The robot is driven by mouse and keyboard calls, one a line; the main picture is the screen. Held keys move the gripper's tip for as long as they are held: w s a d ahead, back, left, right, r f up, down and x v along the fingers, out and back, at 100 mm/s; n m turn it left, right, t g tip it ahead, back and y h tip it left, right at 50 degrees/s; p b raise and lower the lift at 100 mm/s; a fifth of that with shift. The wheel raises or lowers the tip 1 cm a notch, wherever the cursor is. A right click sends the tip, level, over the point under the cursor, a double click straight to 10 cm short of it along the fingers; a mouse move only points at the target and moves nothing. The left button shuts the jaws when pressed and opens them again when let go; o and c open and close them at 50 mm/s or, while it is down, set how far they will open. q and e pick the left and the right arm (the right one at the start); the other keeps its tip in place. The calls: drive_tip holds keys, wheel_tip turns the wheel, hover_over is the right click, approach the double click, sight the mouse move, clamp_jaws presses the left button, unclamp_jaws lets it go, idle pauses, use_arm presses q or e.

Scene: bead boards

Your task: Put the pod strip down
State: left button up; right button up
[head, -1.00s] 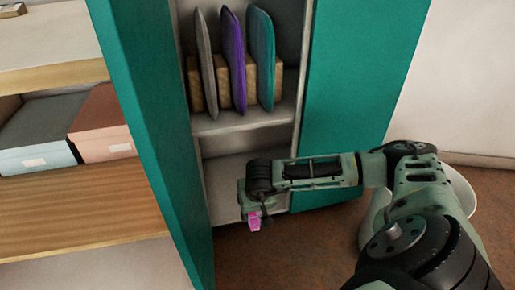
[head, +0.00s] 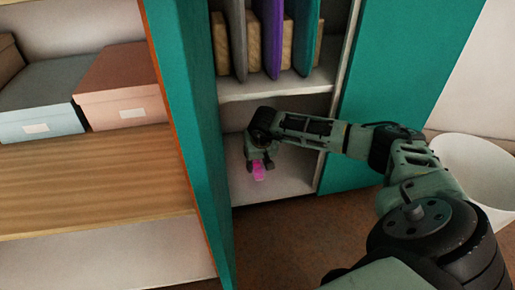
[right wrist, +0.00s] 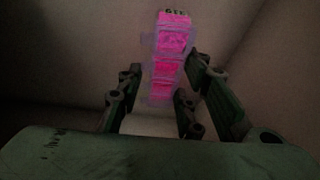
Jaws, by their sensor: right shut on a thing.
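The pod strip (head: 259,173) is a small bright pink strip under my right gripper (head: 258,163). My right gripper is shut on it, in front of the cabinet's pale bottom shelf (head: 290,182). In the right wrist view the strip (right wrist: 171,55) stretches away between the two fingers, with small dark lettering at its far end. I cannot tell whether the strip touches the shelf. My left gripper is not in view.
Teal doors (head: 400,85) stand open on both sides of the cabinet. The shelf above (head: 275,88) holds upright grey, purple and teal items. Boxes (head: 123,100) stand on wooden shelving at left. A white bin (head: 475,165) stands at right.

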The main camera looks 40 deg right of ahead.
sight(257, 166)
drive_tip(key=shift+w+f, duration=0.1)
drive_tip(key=shift+w, duration=0.1)
wheel_tip(257, 166, down, 4)
drive_tip(key=b, duration=0.3)
drive_tip(key=shift+d+b, duration=0.1)
drive_tip(key=shift+b, duration=0.2)
drive_tip(key=o, duration=1.3)
